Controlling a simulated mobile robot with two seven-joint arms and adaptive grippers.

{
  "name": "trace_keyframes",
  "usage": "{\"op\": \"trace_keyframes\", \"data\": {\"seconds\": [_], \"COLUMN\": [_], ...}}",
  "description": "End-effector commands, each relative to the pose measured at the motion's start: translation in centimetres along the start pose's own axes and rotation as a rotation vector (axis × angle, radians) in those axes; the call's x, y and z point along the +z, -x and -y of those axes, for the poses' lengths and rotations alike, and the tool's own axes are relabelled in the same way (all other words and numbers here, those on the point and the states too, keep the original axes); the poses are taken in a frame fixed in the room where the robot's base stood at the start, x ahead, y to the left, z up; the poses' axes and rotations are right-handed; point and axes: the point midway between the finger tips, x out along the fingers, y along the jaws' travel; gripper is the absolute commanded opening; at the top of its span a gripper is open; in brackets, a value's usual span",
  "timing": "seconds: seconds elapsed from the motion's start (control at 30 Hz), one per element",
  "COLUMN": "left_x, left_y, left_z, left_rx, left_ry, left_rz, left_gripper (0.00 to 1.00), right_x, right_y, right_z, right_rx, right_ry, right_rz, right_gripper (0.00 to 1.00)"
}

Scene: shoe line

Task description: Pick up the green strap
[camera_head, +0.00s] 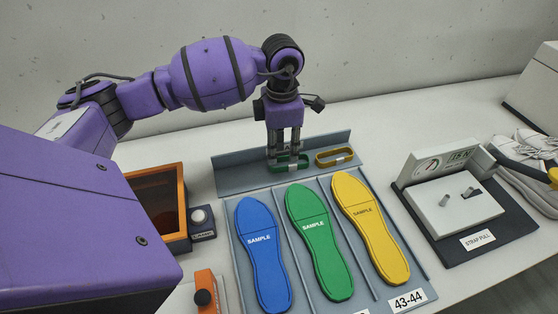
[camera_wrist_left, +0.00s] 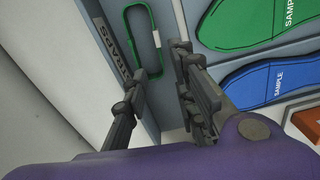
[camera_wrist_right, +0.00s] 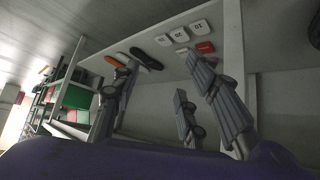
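The green strap (camera_head: 305,161) is a flat loop with a white tag. It lies in the grey tray at the back of the table, left of a yellow strap (camera_head: 335,158). My left gripper (camera_head: 285,155) points down over the green strap and partly hides it in the head view. In the left wrist view, the strap (camera_wrist_left: 128,35) lies in the tray beyond the open, empty fingers, its near end about between the fingertips; I cannot tell whether they touch it. My right gripper (camera_wrist_right: 160,75) is open and empty, away from the table.
Blue (camera_head: 262,255), green (camera_head: 318,245) and yellow (camera_head: 371,230) sample insoles lie in front of the strap tray (camera_head: 238,180). An orange-rimmed box (camera_head: 182,205) stands at left, a strap pull device (camera_head: 455,205) at right. The right wrist view shows a shelf (camera_wrist_right: 240,50).

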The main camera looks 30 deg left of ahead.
Motion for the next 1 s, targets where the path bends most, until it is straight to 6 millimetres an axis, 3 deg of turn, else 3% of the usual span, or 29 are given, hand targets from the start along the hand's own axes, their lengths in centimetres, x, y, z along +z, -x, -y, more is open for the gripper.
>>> {"op": "trace_keyframes", "data": {"seconds": [0.33, 0.67, 0.87, 1.0], "left_x": [0.2, 0.1, 0.1, 0.1], "left_y": [-4.7, -5.5, -5.5, -5.5], "left_z": [0.4, 0.3, 0.3, 0.3], "left_rx": [-0.001, 0.001, 0.001, 0.001], "left_ry": [0.001, 0.000, 0.000, 0.000], "left_rz": [0.001, 0.000, 0.000, 0.000], "left_gripper": [0.25, 0.25, 0.00, 0.00], "right_x": [0.0, -0.3, -0.4, -0.5], "right_y": [0.6, 0.5, 0.5, 0.5], "right_z": [-0.1, 0.1, 0.1, 0.2], "right_rx": [0.001, -0.003, -0.003, -0.004], "right_ry": [-0.003, -0.003, -0.003, -0.002], "right_rz": [0.006, 0.003, 0.001, 0.000], "right_gripper": [0.40, 0.40, 0.40, 0.40]}}
